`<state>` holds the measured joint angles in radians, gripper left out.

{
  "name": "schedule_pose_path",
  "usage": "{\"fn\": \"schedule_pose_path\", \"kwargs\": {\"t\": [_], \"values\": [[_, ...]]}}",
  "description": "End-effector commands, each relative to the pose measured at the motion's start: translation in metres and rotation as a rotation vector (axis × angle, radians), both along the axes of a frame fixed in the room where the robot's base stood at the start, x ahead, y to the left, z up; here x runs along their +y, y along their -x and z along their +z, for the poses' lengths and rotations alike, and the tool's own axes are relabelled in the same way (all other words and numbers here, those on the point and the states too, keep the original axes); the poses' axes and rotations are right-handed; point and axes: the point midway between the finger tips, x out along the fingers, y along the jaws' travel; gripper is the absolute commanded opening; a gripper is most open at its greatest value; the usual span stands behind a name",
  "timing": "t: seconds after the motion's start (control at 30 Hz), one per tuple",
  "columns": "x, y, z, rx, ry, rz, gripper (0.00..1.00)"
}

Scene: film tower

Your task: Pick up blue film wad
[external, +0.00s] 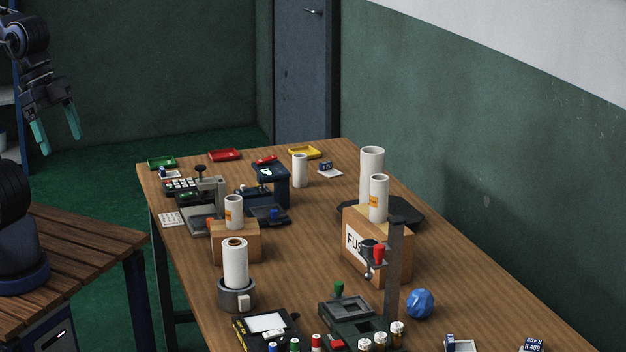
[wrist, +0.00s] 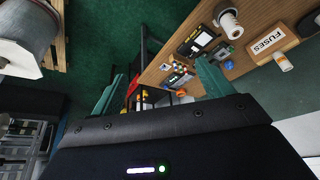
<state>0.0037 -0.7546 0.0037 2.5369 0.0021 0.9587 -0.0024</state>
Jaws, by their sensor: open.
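The blue film wad (external: 420,303) is a crumpled, roundish blue lump. In the external view it lies on the wooden table (external: 470,285) near its right front part, to the right of a dark upright post. My gripper (external: 54,140) is at the far upper left of the external view, with teal fingers spread apart and nothing between them. It is well away from the wad and off the table's left side. In the wrist view my gripper's teal fingers (wrist: 160,88) are also apart.
A fuses box (external: 378,246) with white rolls on top stands behind the wad. A dark press-like device (external: 352,322) stands left of it, and a small blue-and-white box (external: 459,343) in front. The table's right side is fairly clear. A slatted wooden bench (external: 75,250) stands left.

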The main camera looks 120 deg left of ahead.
Motion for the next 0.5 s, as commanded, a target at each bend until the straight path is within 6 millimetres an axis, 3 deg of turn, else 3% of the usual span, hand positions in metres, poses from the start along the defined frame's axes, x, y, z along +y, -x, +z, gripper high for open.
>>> {"fn": "schedule_pose_path", "kwargs": {"t": [0.17,0.3,0.5], "values": [[0.0,-0.001,0.017,-0.004,0.0,0.0,0.79],[0.0,-0.001,0.052,-0.005,0.0,0.0,0.79],[0.004,-0.026,0.072,0.011,-0.014,-0.013,0.79]]}}
